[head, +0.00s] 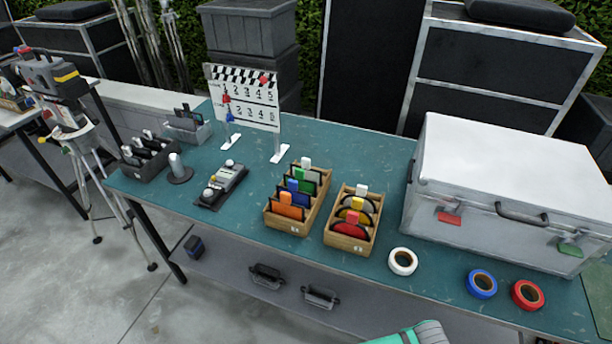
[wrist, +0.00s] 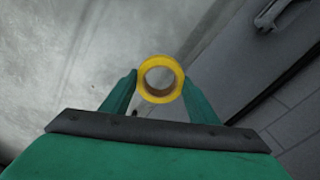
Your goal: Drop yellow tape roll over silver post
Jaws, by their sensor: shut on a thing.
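My gripper (wrist: 159,82) is shut on the yellow tape roll (wrist: 159,98), with one green finger on each side of it. The roll's open hole faces the wrist camera, and grey floor shows behind it. In the head view only a green and grey part of my arm shows at the bottom edge; the fingertips and the yellow roll are out of that frame. The silver post (head: 175,161) stands upright and bare on a dark round base at the left part of the teal table (head: 330,150). The post is not in the wrist view.
Beside the post are a dark tray of tools (head: 146,158), a grey device (head: 222,186) and a clapperboard (head: 243,97). Two wooden boxes (head: 290,226) stand mid-table. White (head: 403,251), blue and red tape rolls lie at the front right, before a silver case (head: 500,190).

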